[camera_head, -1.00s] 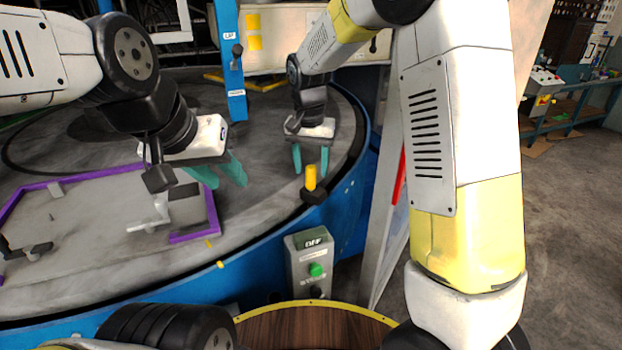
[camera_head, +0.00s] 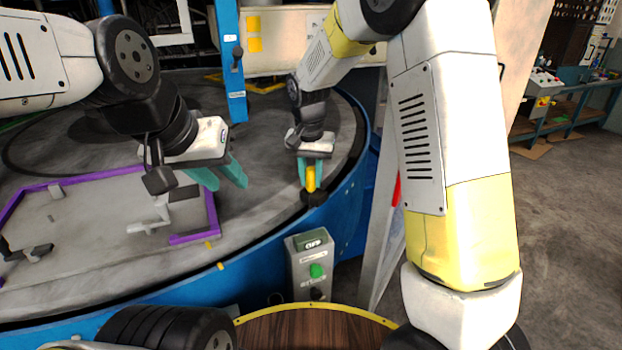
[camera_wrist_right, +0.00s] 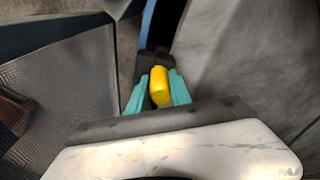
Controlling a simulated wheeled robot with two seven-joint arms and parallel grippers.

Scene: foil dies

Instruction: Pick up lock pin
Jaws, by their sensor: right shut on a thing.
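The lock pin (camera_head: 311,179) is a yellow upright cylinder standing in a black base (camera_head: 314,198) near the turntable's right edge. My right gripper (camera_head: 312,177) is above the base with its teal fingers shut on the pin, one on each side. The right wrist view shows the yellow pin (camera_wrist_right: 159,86) between the two fingers (camera_wrist_right: 157,92), with the black base behind it. My left gripper (camera_head: 226,182) hangs over the purple-edged frame on the left, its teal fingers apart, with nothing seen between them.
The round grey turntable (camera_head: 270,195) has a blue rim. A purple frame (camera_head: 100,178) with small grey parts lies on it at left. A control box (camera_head: 311,265) with a green button stands in front. A blue post (camera_head: 231,70) rises behind.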

